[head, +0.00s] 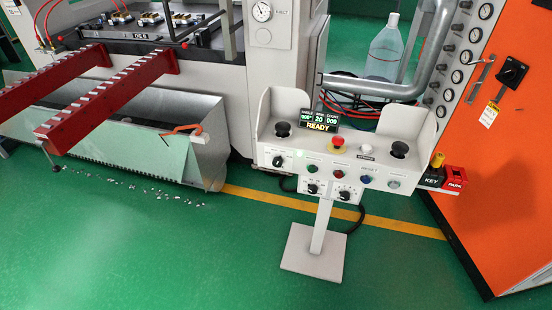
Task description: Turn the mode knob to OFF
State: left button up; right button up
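A white pedestal control box (262,150) stands in the middle of the head view. Its sloped front carries a black selector knob (278,161) at the upper left. Two more black knobs, a left one (312,188) and a right one (344,195), sit on a lower plate. The labels around these knobs are too small to read, so I cannot tell which is the mode knob or where it points. A display (319,120) on the box reads READY. Neither of my grippers is in view.
A red mushroom button (337,142) and black palm buttons sit on the box top. An orange cabinet (500,180) with a black rotary switch (511,72) stands at right. Red toothed rails (110,95) jut out at left. The green floor in front is clear.

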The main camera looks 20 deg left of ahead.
aim_at(277, 162)
jog(key=i+j+u, duration=0.55)
jog(key=i+j, duration=0.2)
